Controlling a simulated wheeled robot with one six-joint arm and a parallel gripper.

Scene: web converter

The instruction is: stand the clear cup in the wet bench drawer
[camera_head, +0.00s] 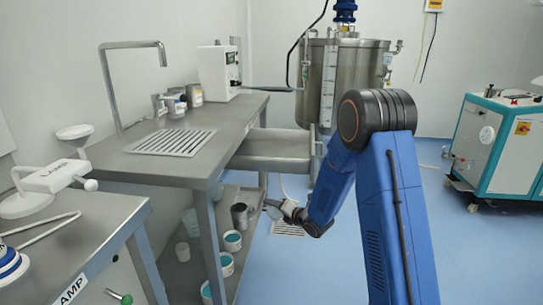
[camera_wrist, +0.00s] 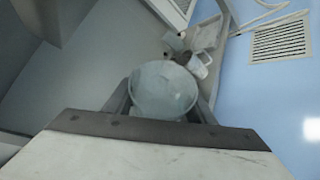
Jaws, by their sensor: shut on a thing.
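The clear cup (camera_wrist: 163,92) is between the fingers of my gripper (camera_wrist: 162,108) in the wrist view, and the gripper is shut on it. I look at its round rim and cannot see into it well. In the head view my gripper (camera_head: 277,208) is low beside the bench, below drawer height; the cup is too small to make out there. The wet bench drawer (camera_head: 275,148) is pulled out from the right side of the bench, above my gripper. Its inside is seen at a shallow angle and looks empty.
The wet bench (camera_head: 168,145) has a grille and tap on top. Several tubs, including a teal one (camera_head: 233,240), stand on its lower shelf. A steel tank (camera_head: 342,80) stands behind the drawer. A floor grate (camera_head: 288,229) lies below my gripper.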

